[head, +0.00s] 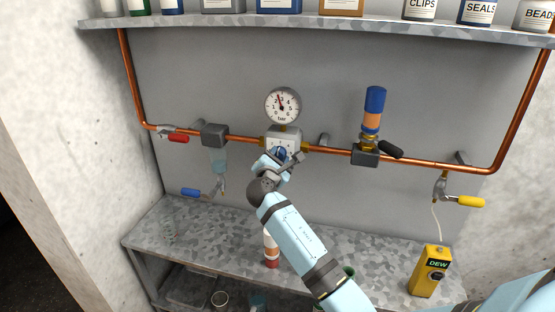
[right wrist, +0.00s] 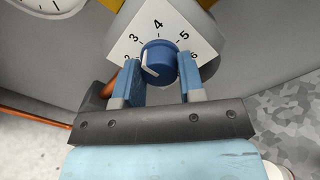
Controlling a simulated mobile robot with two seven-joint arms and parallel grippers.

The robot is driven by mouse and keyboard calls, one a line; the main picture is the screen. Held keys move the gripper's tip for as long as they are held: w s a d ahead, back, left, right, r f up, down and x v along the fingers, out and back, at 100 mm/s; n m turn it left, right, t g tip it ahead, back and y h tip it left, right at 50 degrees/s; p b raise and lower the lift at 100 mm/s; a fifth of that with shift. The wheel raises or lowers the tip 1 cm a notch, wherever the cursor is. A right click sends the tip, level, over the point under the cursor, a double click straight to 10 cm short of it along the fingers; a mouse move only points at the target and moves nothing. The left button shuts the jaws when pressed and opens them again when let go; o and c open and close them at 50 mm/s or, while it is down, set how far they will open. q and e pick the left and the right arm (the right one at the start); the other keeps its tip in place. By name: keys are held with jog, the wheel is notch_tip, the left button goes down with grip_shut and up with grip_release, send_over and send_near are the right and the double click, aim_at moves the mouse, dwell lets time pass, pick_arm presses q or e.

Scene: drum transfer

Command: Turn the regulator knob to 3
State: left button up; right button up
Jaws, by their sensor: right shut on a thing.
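The blue regulator knob (right wrist: 159,62) sits on a white diamond-shaped scale plate (right wrist: 128,45) numbered around its edge; 3, 4 and 5 read clearly. My right gripper (right wrist: 160,80) is shut on the knob, one finger on each side. In the head view my right gripper (head: 279,160) is at the regulator body (head: 284,135), hiding part of the knob. The round gauge (head: 283,105) above has its needle slightly left of straight up. My left gripper is not in view.
A copper pipe (head: 240,139) runs along the grey panel. It carries a red-handled valve (head: 178,138), a blue-and-orange cylinder (head: 374,108) and a black handle (head: 391,149). A yellow DEW meter (head: 431,271) stands on the bench (head: 205,232) at right. A shelf (head: 300,24) crosses above.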

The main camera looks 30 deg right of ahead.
jog(key=o, duration=0.9)
jog(key=b+v, duration=0.1)
jog(key=v, duration=1.3)
jog(key=shift+b, duration=0.4)
